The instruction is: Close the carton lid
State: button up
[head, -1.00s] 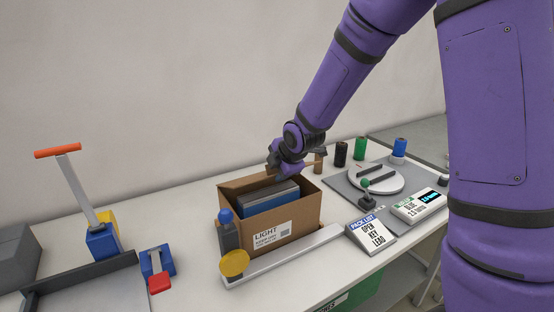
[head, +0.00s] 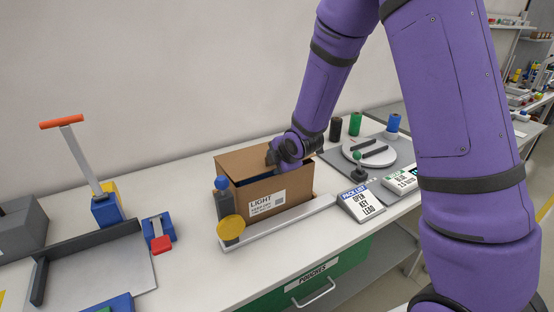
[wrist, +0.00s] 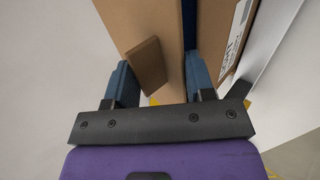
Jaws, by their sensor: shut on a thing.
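The brown carton (head: 300,187) stands on the white bench with a printed LIGHT label on its front. Its lid (head: 245,160) is a brown panel along the back, tilted up, with the carton still partly open. A strip of the dark blue thing inside (head: 258,178) shows below the lid. My gripper (head: 284,160) is at the lid at the carton's right end; my wrist hides its fingers in the head view. In the wrist view my gripper (wrist: 160,80) has blue fingers either side of brown cardboard (wrist: 149,62), shut on the lid.
A grey rail with a yellow disc (head: 231,228) and a blue-knobbed post (head: 222,184) stand close to the carton's front left. A PACK LIST sign (head: 360,202) and a round white turntable (head: 368,153) are to the right.

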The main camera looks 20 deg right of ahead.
jog(key=shift+f, duration=0.1)
jog(key=o, duration=1)
jog(key=shift+s+r, duration=0.4)
jog(key=shift+r, duration=0.15)
jog(key=v, duration=0.9)
jog(key=shift+s+d+r, duration=0.1)
jog(key=shift+s+d, duration=0.1)
jog(key=shift+s, duration=0.1)
